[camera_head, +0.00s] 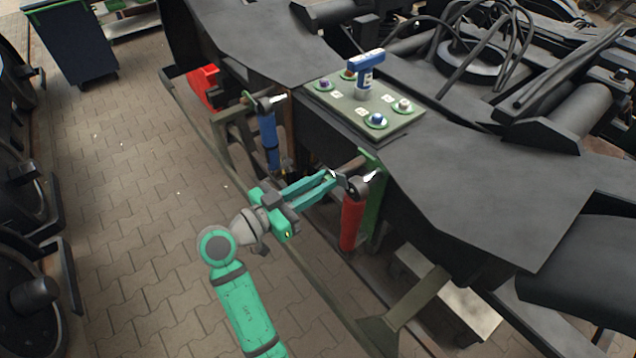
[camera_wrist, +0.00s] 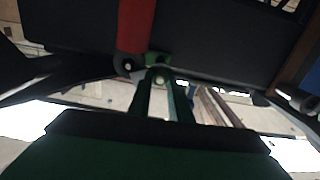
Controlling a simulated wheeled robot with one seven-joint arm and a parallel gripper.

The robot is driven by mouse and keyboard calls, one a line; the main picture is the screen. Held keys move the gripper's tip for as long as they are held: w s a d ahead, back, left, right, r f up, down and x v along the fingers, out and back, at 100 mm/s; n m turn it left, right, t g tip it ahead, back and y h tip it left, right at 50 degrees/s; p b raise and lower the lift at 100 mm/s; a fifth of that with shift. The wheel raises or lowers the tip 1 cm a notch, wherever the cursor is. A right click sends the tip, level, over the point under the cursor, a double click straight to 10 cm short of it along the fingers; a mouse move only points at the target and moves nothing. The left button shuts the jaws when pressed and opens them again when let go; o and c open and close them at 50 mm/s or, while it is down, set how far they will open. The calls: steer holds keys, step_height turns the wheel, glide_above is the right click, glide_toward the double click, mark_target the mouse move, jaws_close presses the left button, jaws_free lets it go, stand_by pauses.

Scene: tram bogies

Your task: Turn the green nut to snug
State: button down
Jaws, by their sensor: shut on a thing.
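My gripper (camera_head: 333,178) reaches in from the left at the top end of the red damper (camera_head: 351,222). Its two teal fingers are closed on a small part there. In the wrist view my gripper (camera_wrist: 160,76) has its fingertips meeting at a small green piece (camera_wrist: 158,58), which I take for the green nut. A pale round end shows between the tips. The red damper also shows in the wrist view (camera_wrist: 136,24), with its dark eye just left of the tips. The fingers hide most of the nut, and how far it is turned cannot be seen.
A grey-green plate (camera_head: 341,108) on the dark frame carries several coloured bolt heads and an upright blue T-handled tool (camera_head: 367,68). A blue damper (camera_head: 268,140) hangs to the left. The paved floor left of my arm is clear. Cables lie farther back.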

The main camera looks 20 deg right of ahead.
steer(key=shift+s+d+m, duration=0.1)
steer(key=shift+m, duration=0.4)
steer(key=c, duration=1.6)
jaws_free()
steer(key=v, duration=1.1)
